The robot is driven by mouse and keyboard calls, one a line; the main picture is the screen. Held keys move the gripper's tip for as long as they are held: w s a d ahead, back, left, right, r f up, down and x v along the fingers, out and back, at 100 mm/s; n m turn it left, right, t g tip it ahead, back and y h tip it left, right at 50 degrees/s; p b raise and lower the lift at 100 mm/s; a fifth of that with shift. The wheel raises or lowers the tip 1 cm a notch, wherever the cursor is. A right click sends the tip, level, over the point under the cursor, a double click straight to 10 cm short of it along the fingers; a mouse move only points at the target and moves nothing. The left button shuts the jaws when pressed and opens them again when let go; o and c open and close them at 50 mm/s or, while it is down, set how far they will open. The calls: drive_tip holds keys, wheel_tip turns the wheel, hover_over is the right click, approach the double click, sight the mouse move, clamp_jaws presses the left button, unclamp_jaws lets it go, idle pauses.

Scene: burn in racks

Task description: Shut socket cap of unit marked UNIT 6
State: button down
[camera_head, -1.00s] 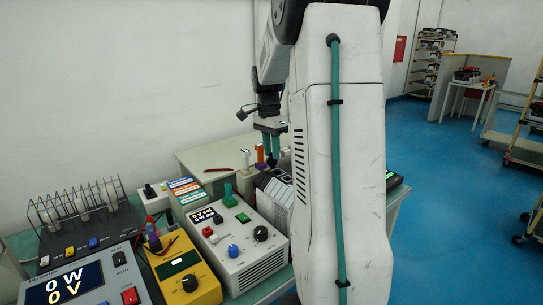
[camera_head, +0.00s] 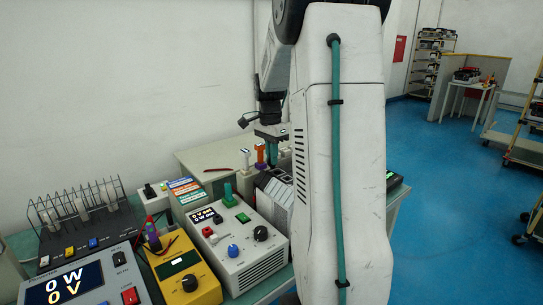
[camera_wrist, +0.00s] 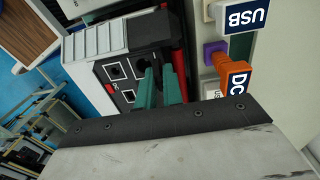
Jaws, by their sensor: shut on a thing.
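A unit with a pale ribbed body (camera_wrist: 92,42) and a black socket panel (camera_wrist: 122,82) lies below my gripper in the wrist view. The panel has several square and round sockets. In the head view the unit (camera_head: 275,187) is partly hidden behind my arm. My gripper (camera_wrist: 160,76) has teal fingers at the panel's right side, shut on a small dark piece that looks like the socket cap. The fingers hide most of it, and its angle cannot be told. In the head view my gripper (camera_head: 272,155) is low over the unit's far end. No UNIT 6 mark is readable.
A power supply (camera_head: 238,243), a yellow meter (camera_head: 184,277) and a wire rack (camera_head: 75,208) fill the bench to the left.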

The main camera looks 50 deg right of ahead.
drive_tip(key=t, duration=0.1)
drive_tip(key=s+t+h, duration=0.1)
drive_tip(key=t, duration=0.1)
drive_tip(key=s+t, duration=0.1)
drive_tip(key=t, duration=0.1)
drive_tip(key=shift+s+a+f, duration=0.1)
drive_tip(key=shift+a+f, duration=0.05)
drive_tip(key=shift+a, duration=0.1)
drive_tip(key=t, duration=0.1)
drive_tip(key=s+t+h, duration=0.1)
drive_tip(key=t, duration=0.1)
drive_tip(key=shift+a+f, duration=0.15)
drive_tip(key=shift+f, duration=0.25)
drive_tip(key=shift+s+a+f+t+h, duration=0.1)
drive_tip(key=shift+s+f+t+h, duration=0.1)
drive_tip(key=shift+t, duration=0.5)
drive_tip(key=shift+s+f+t+h, duration=0.15)
drive_tip(key=shift+t+h, duration=0.05)
drive_tip(key=shift+t, duration=0.5)
drive_tip(key=c, duration=1.6)
unclamp_jaws()
